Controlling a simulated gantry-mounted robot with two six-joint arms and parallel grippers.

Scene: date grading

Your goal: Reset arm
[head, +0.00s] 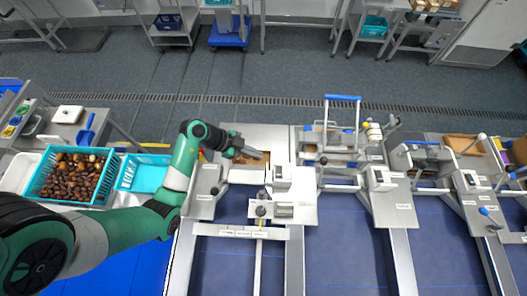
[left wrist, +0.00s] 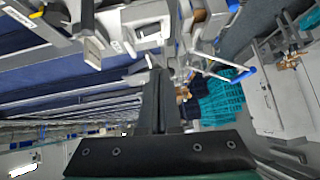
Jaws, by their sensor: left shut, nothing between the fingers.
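My left arm is green and black and comes in from the left in the head view. My left gripper (head: 252,153) is over the first metal station, beside its brown-floored recess. It is shut and empty. In the left wrist view its fingers (left wrist: 160,100) lie together in the middle, with nothing between them. My right gripper is not in view.
A turquoise crate (head: 51,197) full of brown dates stands at the left, beside an empty turquoise crate (head: 128,178). Metal stations with levers, including a blue-handled frame (head: 342,98), line the bench to the right. Blue belts (head: 340,255) run toward the front.

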